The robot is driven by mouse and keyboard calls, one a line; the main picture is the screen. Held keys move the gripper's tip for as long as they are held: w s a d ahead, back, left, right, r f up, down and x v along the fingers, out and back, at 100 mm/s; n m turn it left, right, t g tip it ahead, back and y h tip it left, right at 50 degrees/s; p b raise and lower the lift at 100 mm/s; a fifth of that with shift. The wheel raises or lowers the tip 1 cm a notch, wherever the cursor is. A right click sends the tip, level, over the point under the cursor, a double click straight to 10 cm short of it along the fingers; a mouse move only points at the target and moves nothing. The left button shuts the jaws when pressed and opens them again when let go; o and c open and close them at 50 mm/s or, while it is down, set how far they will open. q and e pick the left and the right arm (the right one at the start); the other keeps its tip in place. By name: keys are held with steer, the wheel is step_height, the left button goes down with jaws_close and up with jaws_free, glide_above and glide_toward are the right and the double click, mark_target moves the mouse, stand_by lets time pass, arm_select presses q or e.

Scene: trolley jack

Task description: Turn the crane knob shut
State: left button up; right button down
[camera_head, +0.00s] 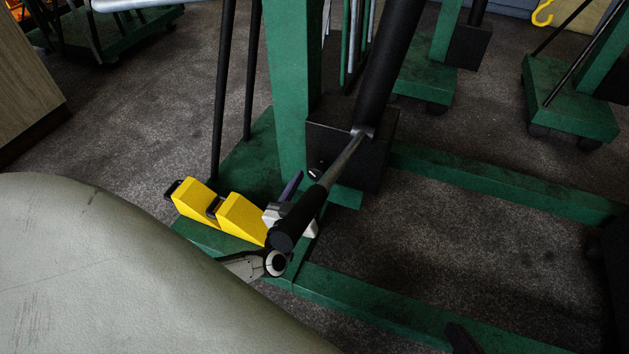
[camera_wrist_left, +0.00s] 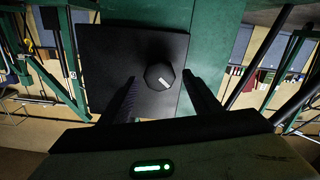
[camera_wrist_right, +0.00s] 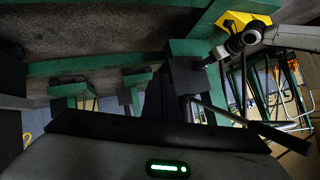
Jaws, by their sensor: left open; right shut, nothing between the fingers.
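The crane knob (camera_wrist_left: 160,76) is a black, many-sided knob with a small white mark, on the face of a black block (camera_wrist_left: 100,60) in the left wrist view. My left gripper (camera_wrist_left: 159,80) is open, with one finger on each side of the knob and gaps showing on both sides; whether the fingertips reach its depth I cannot tell. In the head view the left gripper (camera_head: 284,206) is beside the black block (camera_head: 352,145), partly hidden by the pump handle (camera_head: 300,215). My right gripper (camera_wrist_right: 160,95) is shut and empty; it is dark in its wrist view.
The handle's rod slants across in front of the block. Yellow wedge pieces (camera_head: 242,218) sit on the green crane base (camera_head: 400,312) left of the left gripper. A green leg (camera_head: 500,185) runs right. Other green stands (camera_head: 570,100) are at the back. Floor between the legs is clear.

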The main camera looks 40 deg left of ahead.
arm_select(q)
steer(key=shift+x, duration=1.1)
arm_select(e)
steer(key=shift+a+r+y, duration=0.2)
steer(key=shift+r+y, duration=0.1)
steer(key=shift+r, duration=0.1)
arm_select(q)
steer(key=c, duration=1.1)
steer(key=shift+o, duration=0.2)
arm_select(e)
steer(key=shift+r, duration=0.1)
